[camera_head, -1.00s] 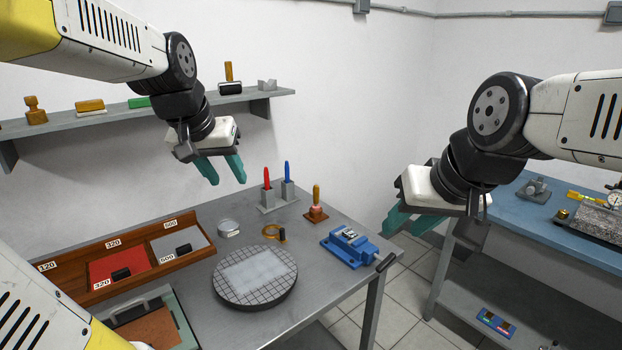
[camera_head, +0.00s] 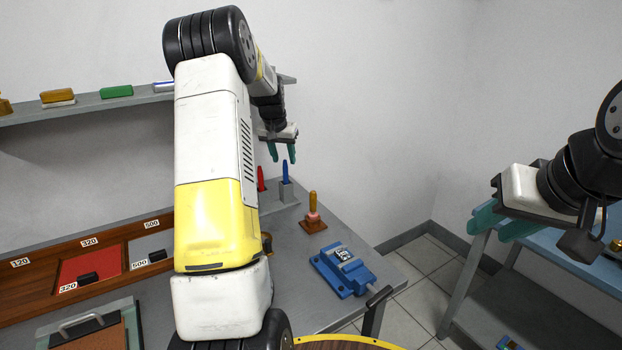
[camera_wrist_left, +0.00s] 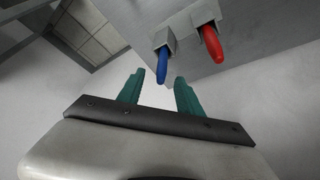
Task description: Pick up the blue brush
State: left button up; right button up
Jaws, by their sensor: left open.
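The blue brush (camera_head: 286,171) stands upright in a grey holder (camera_head: 287,192) on the grey table. In the left wrist view the blue brush (camera_wrist_left: 162,66) shows just beyond and between the tips of my left gripper (camera_wrist_left: 158,85). The left gripper (camera_head: 282,153) is open and empty, with its teal fingers pointing down above the blue brush. A gap between the fingers and the brush seems to remain in the wrist view. My right gripper (camera_head: 492,226) hangs at the right, its teal fingers apart and empty.
A red brush (camera_head: 261,178) stands in its own holder just left of the blue one; it also shows in the left wrist view (camera_wrist_left: 212,44). My left arm hides the table's middle.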

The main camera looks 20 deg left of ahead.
aim_at(285, 171)
pick_arm(q)
jog(key=x, duration=0.6)
jog(key=shift+s+a+f, duration=0.1)
jog(key=shift+a+f, duration=0.05)
jog(key=shift+f, duration=0.35)
grip_shut()
